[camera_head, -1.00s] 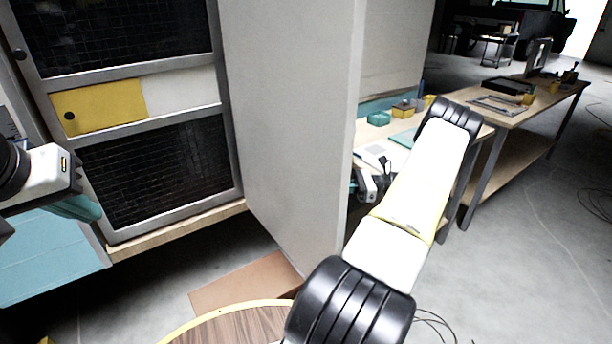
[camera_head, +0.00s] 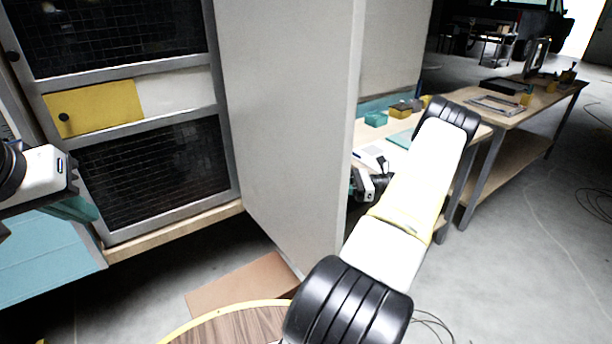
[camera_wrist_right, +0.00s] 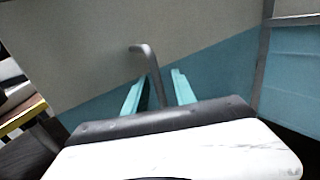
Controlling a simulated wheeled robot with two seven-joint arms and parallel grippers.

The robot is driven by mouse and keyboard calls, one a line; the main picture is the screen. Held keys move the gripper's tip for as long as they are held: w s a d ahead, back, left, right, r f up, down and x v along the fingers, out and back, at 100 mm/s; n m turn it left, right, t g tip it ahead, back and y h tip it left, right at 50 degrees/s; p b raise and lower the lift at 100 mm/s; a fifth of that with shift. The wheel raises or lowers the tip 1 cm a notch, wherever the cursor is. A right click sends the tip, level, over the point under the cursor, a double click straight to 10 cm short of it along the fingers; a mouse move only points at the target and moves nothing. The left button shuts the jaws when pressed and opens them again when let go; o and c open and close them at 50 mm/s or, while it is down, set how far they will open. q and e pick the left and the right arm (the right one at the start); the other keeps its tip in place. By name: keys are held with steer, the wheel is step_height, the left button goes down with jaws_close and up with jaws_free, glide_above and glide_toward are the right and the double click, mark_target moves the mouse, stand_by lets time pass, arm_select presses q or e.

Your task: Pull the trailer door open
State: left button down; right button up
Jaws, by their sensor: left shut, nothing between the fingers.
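In the right wrist view, a panel, grey above and teal below (camera_wrist_right: 80,55), fills most of the picture and looks like the trailer door. A grey hooked handle (camera_wrist_right: 147,58) stands out from it. My right gripper (camera_wrist_right: 160,84) is open, its teal fingers apart, with the handle's lower part showing between them; I cannot tell whether they touch it. In the head view, my right gripper is mostly hidden behind a large pale panel (camera_head: 285,110); I cannot tell whether this panel is the door. My left gripper (camera_head: 84,212) is shut and empty at the far left.
Mesh-fronted cabinets (camera_head: 155,175) with a yellow panel (camera_head: 95,108) stand at the left. A round wooden table (camera_head: 235,328) and a brown board (camera_head: 240,285) are low in front. Workbenches (camera_head: 505,115) stand at the right. The grey floor at the right is mostly clear.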

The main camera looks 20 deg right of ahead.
steer(key=v, duration=0.7)
steer(key=shift+d, duration=0.35)
